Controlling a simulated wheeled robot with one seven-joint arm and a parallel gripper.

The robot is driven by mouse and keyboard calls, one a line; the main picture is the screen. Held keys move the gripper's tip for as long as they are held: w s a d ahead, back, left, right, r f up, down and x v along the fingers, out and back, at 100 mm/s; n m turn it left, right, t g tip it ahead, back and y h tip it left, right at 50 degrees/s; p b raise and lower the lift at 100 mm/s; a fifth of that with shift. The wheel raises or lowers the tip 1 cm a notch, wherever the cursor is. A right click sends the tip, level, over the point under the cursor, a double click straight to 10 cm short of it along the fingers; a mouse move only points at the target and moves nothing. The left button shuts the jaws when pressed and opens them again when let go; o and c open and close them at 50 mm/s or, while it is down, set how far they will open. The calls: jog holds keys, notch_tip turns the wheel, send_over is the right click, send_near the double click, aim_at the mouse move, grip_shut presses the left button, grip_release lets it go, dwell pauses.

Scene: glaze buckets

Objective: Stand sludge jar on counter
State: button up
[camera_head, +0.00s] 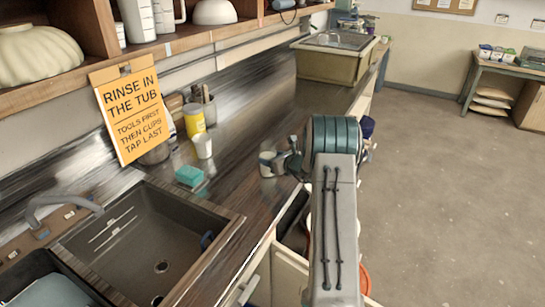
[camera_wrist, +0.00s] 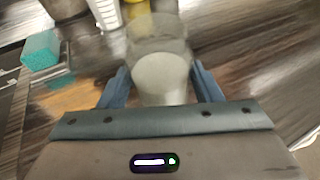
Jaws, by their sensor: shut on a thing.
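The sludge jar (camera_head: 267,164) is a small clear jar with pale contents, upright over the counter (camera_head: 238,178) near its front edge. In the wrist view the jar (camera_wrist: 162,76) stands between the two blue fingers of my gripper (camera_wrist: 162,84), which is shut on it. In the head view my gripper (camera_head: 282,162) reaches the jar from the right, partly hidden by my arm. I cannot tell whether the jar's base touches the counter.
A dark sink (camera_head: 150,240) lies nearer, at left. An orange sign (camera_head: 131,112) hangs from the shelf.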

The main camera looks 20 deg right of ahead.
dwell(0.3)
jog(key=o, duration=1.3)
